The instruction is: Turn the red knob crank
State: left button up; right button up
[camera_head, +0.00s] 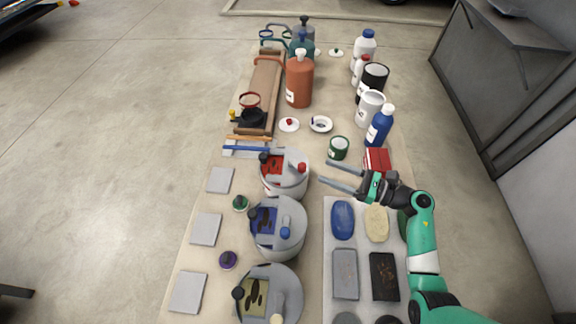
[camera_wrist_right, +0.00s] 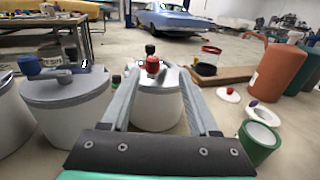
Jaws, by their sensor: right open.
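The red knob (camera_head: 301,167) sits on the lid of a grey round pot (camera_head: 285,188) with a red panel (camera_head: 273,167). In the wrist view the red knob (camera_wrist_right: 153,65) shows between and just beyond my fingertips, with a black knob (camera_wrist_right: 150,49) behind it. My right gripper (camera_head: 324,170) is open and empty, its fingers pointing left toward the red knob with a small gap. Its two fingers (camera_wrist_right: 158,75) also frame the pot in the wrist view. My left gripper is not in view.
Similar pots with a blue panel (camera_head: 264,222) and an olive panel (camera_head: 255,294) stand nearer on the table. A green can (camera_head: 338,148) and a red box (camera_head: 377,160) are near my right gripper. Bottles, including an orange one (camera_head: 299,84), stand farther back.

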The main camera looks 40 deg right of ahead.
jog(key=shift+n+y, duration=0.3)
jog(key=shift+y, duration=0.1)
jog(key=x, duration=0.3)
jog(key=b+x, duration=0.1)
jog(key=x, duration=0.3)
jog(key=b+x, duration=0.1)
jog(key=x, duration=0.3)
jog(key=shift+a+f, duration=0.2)
jog(key=shift+a, duration=0.25)
grip_shut()
